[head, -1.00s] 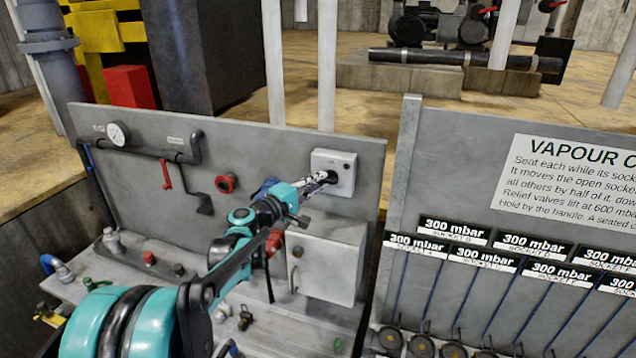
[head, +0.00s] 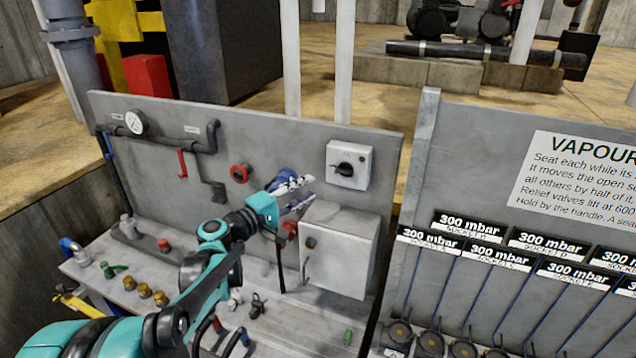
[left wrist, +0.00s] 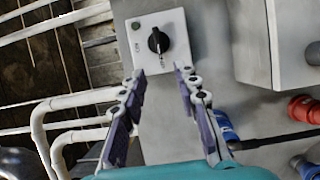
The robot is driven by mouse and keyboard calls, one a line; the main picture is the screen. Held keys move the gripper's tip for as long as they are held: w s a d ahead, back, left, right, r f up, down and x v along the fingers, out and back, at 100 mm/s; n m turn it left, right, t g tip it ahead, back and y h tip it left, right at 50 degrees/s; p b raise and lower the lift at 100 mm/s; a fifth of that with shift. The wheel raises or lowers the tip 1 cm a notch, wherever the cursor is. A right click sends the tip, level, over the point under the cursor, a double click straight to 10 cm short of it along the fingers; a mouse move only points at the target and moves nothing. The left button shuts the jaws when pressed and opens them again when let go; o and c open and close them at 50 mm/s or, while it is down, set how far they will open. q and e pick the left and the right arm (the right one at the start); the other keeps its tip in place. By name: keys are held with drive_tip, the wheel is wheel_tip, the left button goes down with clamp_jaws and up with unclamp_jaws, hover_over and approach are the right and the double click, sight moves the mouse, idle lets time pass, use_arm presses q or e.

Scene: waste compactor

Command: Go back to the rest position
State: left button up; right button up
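My left gripper (head: 300,192) is in front of the grey panel, left of and below a white switch box with a black knob (head: 345,169). In the left wrist view my left gripper (left wrist: 158,82) has its two fingers spread with nothing between them. The black knob (left wrist: 158,40) shows beyond the fingertips, apart from them. My right gripper shows in neither view.
A grey box (head: 338,250) stands out from the panel below the switch box. A red knob (head: 240,173), a gauge (head: 134,122) and a red lever (head: 182,163) are on the panel. A sign board (head: 480,150) with several hoses stands at right.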

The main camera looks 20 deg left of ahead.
use_arm(q)
drive_tip(key=shift+s+a, duration=0.25)
drive_tip(key=shift+s, duration=0.35)
drive_tip(key=s+d+f+m+g+y+b, duration=0.1)
drive_tip(key=s+d+f+m+g+b, duration=0.2)
drive_tip(key=s+d+f+b, duration=0.5)
drive_tip(key=s+d+f+m+g+b, duration=0.25)
drive_tip(key=s+d+f+m, duration=0.2)
drive_tip(key=f, duration=0.65)
drive_tip(key=s+a+f+m+g+y+b, duration=0.2)
drive_tip(key=s+f+m+y+b, duration=0.3)
drive_tip(key=s+f, duration=0.8)
wheel_tip(320, 180, down, 4)
drive_tip(key=shift+r+m+g+y+b, duration=0.25)
drive_tip(key=shift+m+g+y+b, duration=0.1)
drive_tip(key=shift+g+y+b, duration=0.45)
drive_tip(key=shift+a, duration=0.1)
